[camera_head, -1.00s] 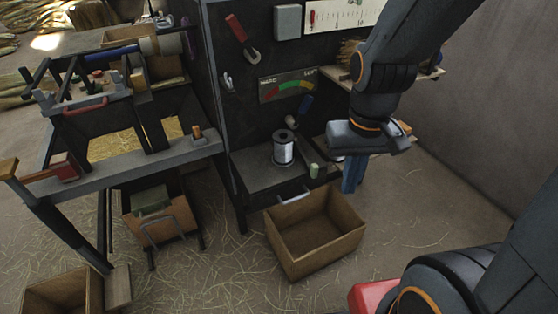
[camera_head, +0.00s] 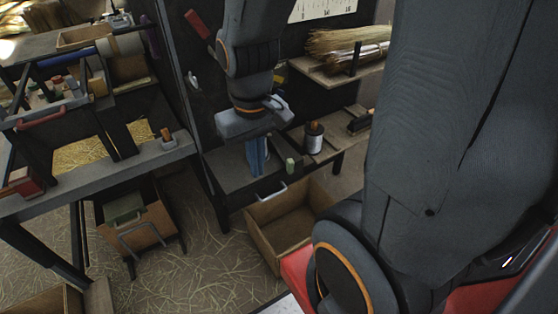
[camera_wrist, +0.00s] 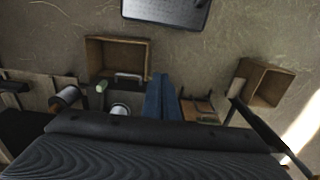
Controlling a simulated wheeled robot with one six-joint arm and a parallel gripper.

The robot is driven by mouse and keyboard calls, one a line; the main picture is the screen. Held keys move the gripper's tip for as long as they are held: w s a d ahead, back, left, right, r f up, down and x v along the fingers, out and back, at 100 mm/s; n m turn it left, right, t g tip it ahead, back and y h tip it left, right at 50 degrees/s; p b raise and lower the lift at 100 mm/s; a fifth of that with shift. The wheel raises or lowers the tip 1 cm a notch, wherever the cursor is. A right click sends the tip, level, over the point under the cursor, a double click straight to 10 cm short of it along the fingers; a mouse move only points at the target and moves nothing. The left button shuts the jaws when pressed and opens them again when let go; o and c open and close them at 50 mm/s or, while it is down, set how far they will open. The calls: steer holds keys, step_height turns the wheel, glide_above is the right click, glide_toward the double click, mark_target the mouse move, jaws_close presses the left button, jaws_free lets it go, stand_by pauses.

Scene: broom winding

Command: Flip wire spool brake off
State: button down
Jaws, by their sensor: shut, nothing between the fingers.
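My gripper (camera_head: 257,158) has blue fingers, shut with nothing between them, pointing down over the dark cabinet top (camera_head: 225,172). In the head view my gripper and wrist hide the white wire spool. In the wrist view the spool (camera_wrist: 120,110) shows just left of my fingers (camera_wrist: 162,95), partly cut off by the gripper body. A small pale green-capped peg (camera_head: 290,165) stands on the cabinet near its front right edge, right of my fingers; it also shows in the wrist view (camera_wrist: 101,87). I cannot tell whether this is the brake. No contact can be made out.
An open wooden box (camera_head: 285,238) stands on the floor before the cabinet. Another spool with an orange-brown top (camera_head: 314,140) stands on a side shelf at right. A workbench (camera_head: 100,180) is at left. Straw bundles (camera_head: 345,45) lie on an upper shelf.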

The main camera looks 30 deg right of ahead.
steer(key=w+d+f+n+h+p, duration=0.1)
steer(key=w+d+f+n, duration=0.3)
steer(key=w+n, duration=0.4)
steer(key=w+d+f+n+h+p, duration=0.1)
steer(key=w+d+f+n, duration=0.4)
steer(key=w+f+n, duration=0.2)
steer(key=shift+w+d+n+g+h+p, duration=0.15)
steer(key=shift+w+n+g+h+p, duration=0.2)
steer(key=shift+w+n, duration=0.4)
steer(key=d+f+p, duration=0.2)
steer(key=d+f, duration=0.4)
steer(key=f, duration=0.3)
steer(key=shift+s+d+f, duration=0.2)
steer(key=shift+s+f, duration=0.1)
steer(key=shift+s, duration=0.05)
